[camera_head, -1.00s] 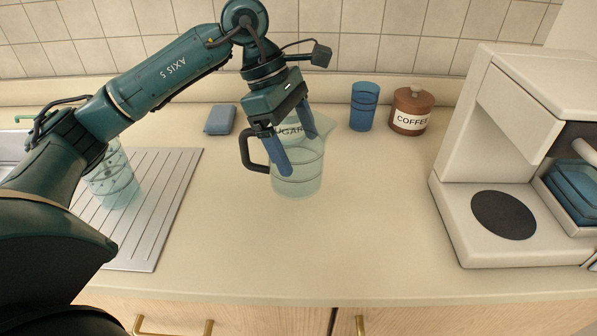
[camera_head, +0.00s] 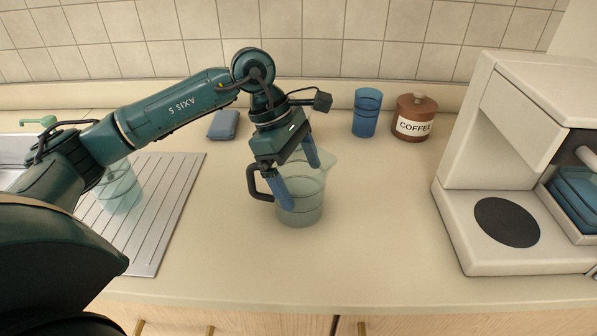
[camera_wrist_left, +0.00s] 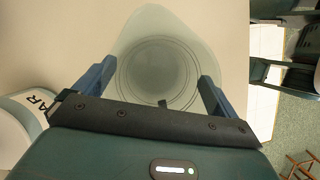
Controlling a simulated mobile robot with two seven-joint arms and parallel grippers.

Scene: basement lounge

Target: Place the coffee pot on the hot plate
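The coffee pot (camera_head: 303,212) is a clear, greenish jug with a dark handle on its left side, upright over the middle of the counter. My left gripper (camera_head: 300,186) reaches down on it, one blue finger on each side. In the left wrist view the pot (camera_wrist_left: 157,75) sits between the two fingers of my left gripper (camera_wrist_left: 157,70), which look closed against it. I cannot tell whether its base touches the counter. The hot plate (camera_head: 507,222) is a bare black disc on the white coffee machine's base at right. My right gripper is not in view.
A blue cup (camera_head: 366,113) and a brown coffee jar (camera_head: 413,118) stand at the back. A blue block (camera_head: 223,125) lies behind my arm. A clear vessel (camera_head: 120,190) stands on the drainboard (camera_head: 165,215) at left. Counter between pot and machine (camera_head: 455,210) is clear.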

